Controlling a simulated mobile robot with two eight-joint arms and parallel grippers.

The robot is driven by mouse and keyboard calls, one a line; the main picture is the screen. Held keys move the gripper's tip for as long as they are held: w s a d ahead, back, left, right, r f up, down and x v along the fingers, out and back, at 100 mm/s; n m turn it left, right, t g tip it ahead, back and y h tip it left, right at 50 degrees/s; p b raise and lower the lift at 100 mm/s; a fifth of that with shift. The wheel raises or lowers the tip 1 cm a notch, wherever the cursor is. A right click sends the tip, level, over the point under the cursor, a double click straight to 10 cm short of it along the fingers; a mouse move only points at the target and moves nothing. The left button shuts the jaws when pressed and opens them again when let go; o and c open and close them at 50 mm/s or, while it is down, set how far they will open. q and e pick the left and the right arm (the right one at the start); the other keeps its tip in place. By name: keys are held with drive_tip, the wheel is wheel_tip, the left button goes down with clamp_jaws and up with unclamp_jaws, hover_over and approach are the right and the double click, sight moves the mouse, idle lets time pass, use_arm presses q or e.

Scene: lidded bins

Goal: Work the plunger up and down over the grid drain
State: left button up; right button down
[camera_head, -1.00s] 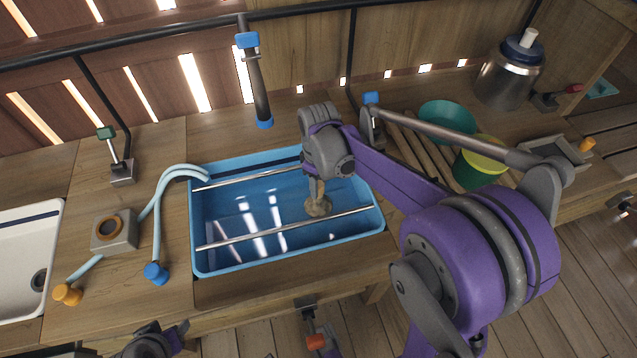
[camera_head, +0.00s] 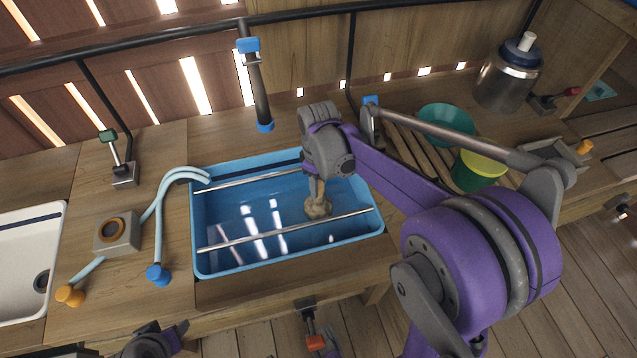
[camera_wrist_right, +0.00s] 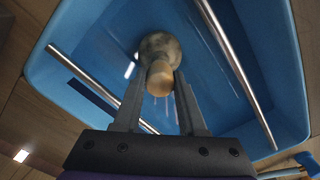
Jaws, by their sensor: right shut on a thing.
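The plunger has a pale wooden handle and a tan-grey rounded cup (camera_head: 318,208). It is inside the blue basin (camera_head: 222,265), toward its right half, between two metal bars. My right gripper (camera_head: 316,187) is above it, shut on the handle. In the right wrist view the handle end (camera_wrist_right: 160,77) shows between the two fingers, with the cup (camera_wrist_right: 160,46) beyond it. The grid drain is not visible. I cannot tell whether the cup touches the basin floor. A grey and purple part (camera_head: 150,342) at the bottom edge seems to be my left arm; its fingers cannot be made out.
The front metal bar (camera_head: 270,236) and rear bar (camera_head: 245,179) span the basin close to the plunger. Pale hoses (camera_head: 160,215) lie left of the basin. A teal bowl (camera_head: 446,122), a green and yellow pot (camera_head: 478,170) and a metal canister (camera_head: 508,78) stand at the right.

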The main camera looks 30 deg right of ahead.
wheel_tip(320, 180, up, 8)
drive_tip(key=p, duration=0.5)
drive_tip(key=shift+f, duration=0.2)
use_arm(q)
wheel_tip(320, 180, up, 11)
drive_tip(key=w+p, duration=0.3)
drive_tip(key=p, duration=0.1)
drive_tip(key=shift+t, duration=0.3)
use_arm(e)
wheel_tip(320, 180, up, 7)
drive_tip(key=shift+r, duration=0.2)
use_arm(q)
drive_tip(key=shift+s, duration=0.2)
use_arm(e)
drive_tip(key=shift+f, duration=0.1)
